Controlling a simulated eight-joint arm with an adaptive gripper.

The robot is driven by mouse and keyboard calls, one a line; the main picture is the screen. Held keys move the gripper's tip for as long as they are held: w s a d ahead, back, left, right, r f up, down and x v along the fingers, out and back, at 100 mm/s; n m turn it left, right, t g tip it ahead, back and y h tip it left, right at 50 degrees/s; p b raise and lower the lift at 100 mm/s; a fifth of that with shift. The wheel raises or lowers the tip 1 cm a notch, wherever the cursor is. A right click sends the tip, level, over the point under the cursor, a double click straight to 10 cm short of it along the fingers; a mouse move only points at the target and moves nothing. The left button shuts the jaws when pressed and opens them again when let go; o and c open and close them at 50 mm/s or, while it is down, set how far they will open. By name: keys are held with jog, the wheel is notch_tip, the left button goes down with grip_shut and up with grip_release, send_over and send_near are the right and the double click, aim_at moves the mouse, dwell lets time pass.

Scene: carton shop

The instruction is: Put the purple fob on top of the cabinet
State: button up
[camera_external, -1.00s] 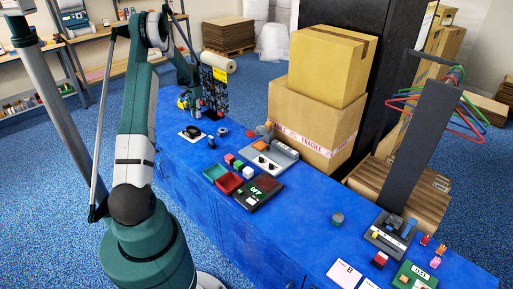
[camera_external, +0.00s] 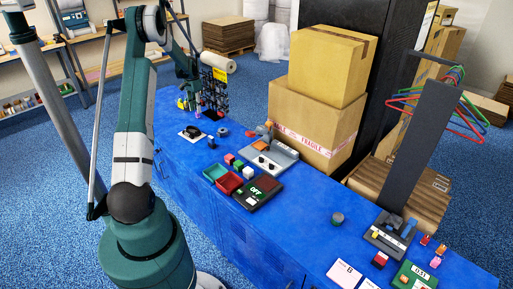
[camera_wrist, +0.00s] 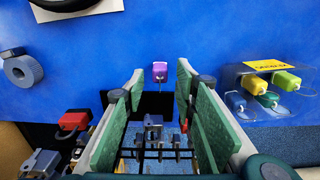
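The small purple fob (camera_wrist: 160,71) shows in the wrist view near the edge of the blue surface, between and just beyond the fingertips. My gripper (camera_wrist: 159,80) is open, its green-padded fingers on either side of the line to the fob, and nothing is held. I cannot tell how the fob is supported. In the external view my gripper (camera_external: 194,100) is small, at the far end of the blue-topped cabinet (camera_external: 290,215), beside the black rack. A tiny purple spot that looks like the fob (camera_external: 197,115) shows just below it.
The black rack (camera_external: 216,97) with a yellow sign (camera_external: 220,75) stands close by. Yellow, green and blue pieces (camera_wrist: 285,80) lie right of my fingers; a red padlock-like piece (camera_wrist: 73,121) and a grey ring (camera_wrist: 22,70) are left. Large cartons (camera_external: 315,130) stand on the right.

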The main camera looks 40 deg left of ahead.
notch_tip(320, 180, up, 8)
jog(key=p, duration=0.1)
